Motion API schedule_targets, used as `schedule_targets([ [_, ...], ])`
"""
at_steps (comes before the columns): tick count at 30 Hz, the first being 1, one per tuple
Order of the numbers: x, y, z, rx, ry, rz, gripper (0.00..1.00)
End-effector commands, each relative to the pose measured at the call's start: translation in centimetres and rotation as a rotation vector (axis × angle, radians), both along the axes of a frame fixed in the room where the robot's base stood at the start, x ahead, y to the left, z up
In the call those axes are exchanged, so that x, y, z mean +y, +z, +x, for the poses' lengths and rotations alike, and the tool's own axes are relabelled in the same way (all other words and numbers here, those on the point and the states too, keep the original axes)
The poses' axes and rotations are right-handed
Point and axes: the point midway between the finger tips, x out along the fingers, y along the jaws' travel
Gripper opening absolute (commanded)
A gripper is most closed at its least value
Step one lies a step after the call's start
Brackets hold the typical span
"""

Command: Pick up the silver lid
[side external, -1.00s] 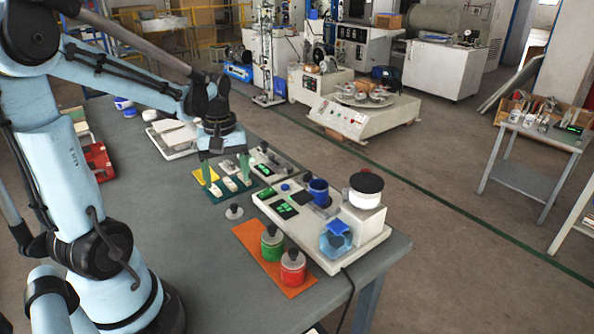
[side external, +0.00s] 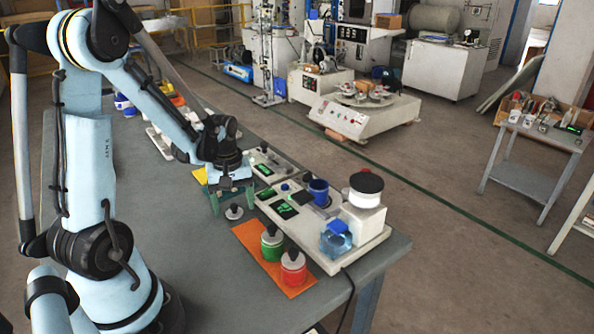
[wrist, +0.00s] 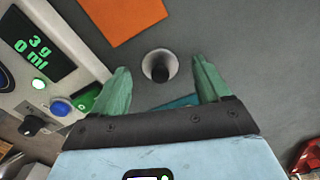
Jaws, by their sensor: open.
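The silver lid (side external: 234,212) is a small round metal disc with a black knob. My gripper (side external: 231,200) has green fingers and is open and empty. It is above the table, just behind the lid in the side view. In the wrist view my gripper (wrist: 162,80) has its two fingers spread wide, with the lid apart from both.
The orange mat (side external: 250,240) bears a green jar (side external: 272,246) and a red jar (side external: 293,270), both with black-knobbed lids. A white scale unit (side external: 325,250) with green displays stands right of them. The teal mat (wrist: 180,101) lies partly under my gripper. Bare table lies left of the lid.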

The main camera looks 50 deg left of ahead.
Motion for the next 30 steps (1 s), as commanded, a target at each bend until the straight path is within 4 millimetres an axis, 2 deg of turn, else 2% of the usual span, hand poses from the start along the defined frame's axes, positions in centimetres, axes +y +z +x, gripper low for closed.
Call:
schedule_targets([
  [10, -0.02, -0.54, -0.04, 0.0, 0.0, 0.001, 0.76],
  [22, -0.01, -0.52, -0.03, 0.0, 0.0, 0.001, 0.17],
  [30, -0.01, -0.44, -0.03, 0.0, 0.0, 0.001, 0.17],
])
